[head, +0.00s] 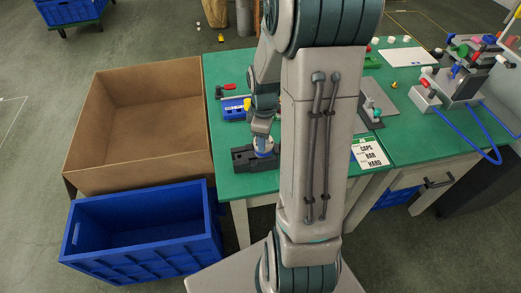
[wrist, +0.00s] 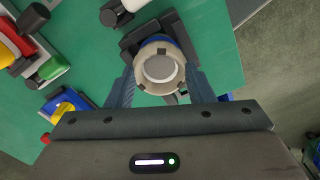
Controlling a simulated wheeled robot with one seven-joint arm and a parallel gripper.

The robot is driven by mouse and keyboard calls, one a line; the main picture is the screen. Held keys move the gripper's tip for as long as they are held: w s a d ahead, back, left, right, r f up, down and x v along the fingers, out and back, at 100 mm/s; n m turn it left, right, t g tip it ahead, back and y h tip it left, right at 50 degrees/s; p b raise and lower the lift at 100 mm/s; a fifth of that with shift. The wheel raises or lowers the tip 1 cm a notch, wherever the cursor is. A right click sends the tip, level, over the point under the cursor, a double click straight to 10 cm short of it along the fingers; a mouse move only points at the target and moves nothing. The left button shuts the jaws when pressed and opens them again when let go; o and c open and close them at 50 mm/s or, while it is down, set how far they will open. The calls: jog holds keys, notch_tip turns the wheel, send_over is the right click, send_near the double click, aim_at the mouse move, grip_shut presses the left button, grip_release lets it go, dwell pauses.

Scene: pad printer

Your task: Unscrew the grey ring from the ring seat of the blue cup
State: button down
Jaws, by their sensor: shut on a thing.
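The blue cup (wrist: 155,39) stands in a dark fixture block (wrist: 130,44) on the green table. Only a strip of its blue side shows, past the ring. The grey ring (wrist: 143,83) sits on the end of the cup facing the wrist camera, with a round pale grey face inside it. My gripper (wrist: 160,75) has one finger on each side of the ring and is shut on it. In the head view my gripper (head: 262,138) points down onto the cup (head: 264,153) at the table's front left. I cannot tell how far the ring is turned.
A blue bin (head: 235,108) and a red-handled tool (head: 226,87) lie behind the fixture. A cardboard box (head: 140,165) and a blue crate (head: 145,260) stand left of the table. A printed card (head: 370,153) and the pad printer (head: 455,85) are to the right.

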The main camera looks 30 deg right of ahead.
jog(key=shift+r+p, duration=1.1)
jog(key=shift+r, duration=0.45)
